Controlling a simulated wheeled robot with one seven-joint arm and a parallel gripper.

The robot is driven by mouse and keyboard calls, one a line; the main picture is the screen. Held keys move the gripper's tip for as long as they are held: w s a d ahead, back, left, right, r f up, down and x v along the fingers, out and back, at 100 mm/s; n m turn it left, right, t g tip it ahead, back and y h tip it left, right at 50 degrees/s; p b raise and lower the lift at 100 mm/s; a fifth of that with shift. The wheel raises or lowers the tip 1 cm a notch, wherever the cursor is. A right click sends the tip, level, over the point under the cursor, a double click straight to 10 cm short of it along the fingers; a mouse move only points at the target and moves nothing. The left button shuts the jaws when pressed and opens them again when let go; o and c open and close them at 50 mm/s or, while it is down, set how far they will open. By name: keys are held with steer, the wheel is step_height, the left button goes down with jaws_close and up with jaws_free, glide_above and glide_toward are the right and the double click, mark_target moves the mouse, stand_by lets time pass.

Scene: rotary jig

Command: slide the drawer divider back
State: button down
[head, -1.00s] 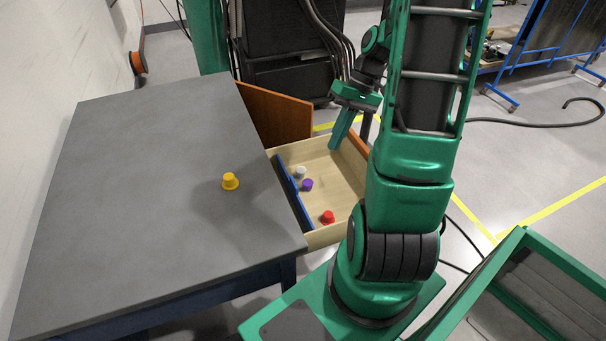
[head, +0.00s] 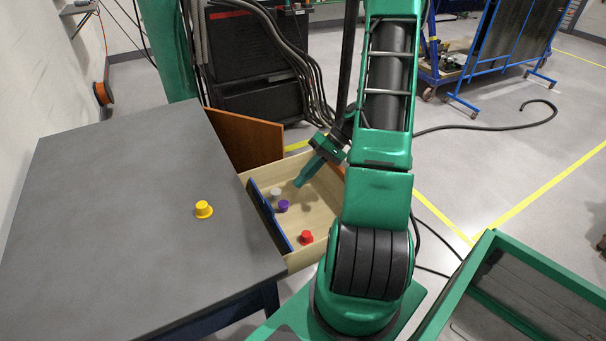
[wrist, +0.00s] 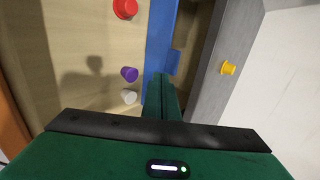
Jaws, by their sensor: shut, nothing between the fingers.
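The blue drawer divider (head: 272,218) stands upright along the left side of the open wooden drawer (head: 318,207), close to the table edge. In the wrist view the divider (wrist: 160,38) runs up the middle, with a small blue tab on its right side. My gripper (head: 298,184) is shut and empty, its fingers pointing down over the drawer, to the right of the divider in the head view. In the wrist view the fingertips (wrist: 160,77) overlap the near end of the divider. I cannot tell whether they touch it.
White (head: 276,193), purple (head: 283,205) and red (head: 306,237) knob-like pieces lie in the drawer, right of the divider. A yellow piece (head: 204,210) sits on the grey table (head: 120,220). A brown panel (head: 243,140) stands behind the drawer.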

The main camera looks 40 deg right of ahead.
mark_target(270, 216)
steer(key=w+a+f, duration=0.2)
steer(key=a+f, duration=0.1)
steer(key=a, duration=0.4)
steer(key=shift+a+f, duration=0.4)
steer(key=shift+w, duration=0.1)
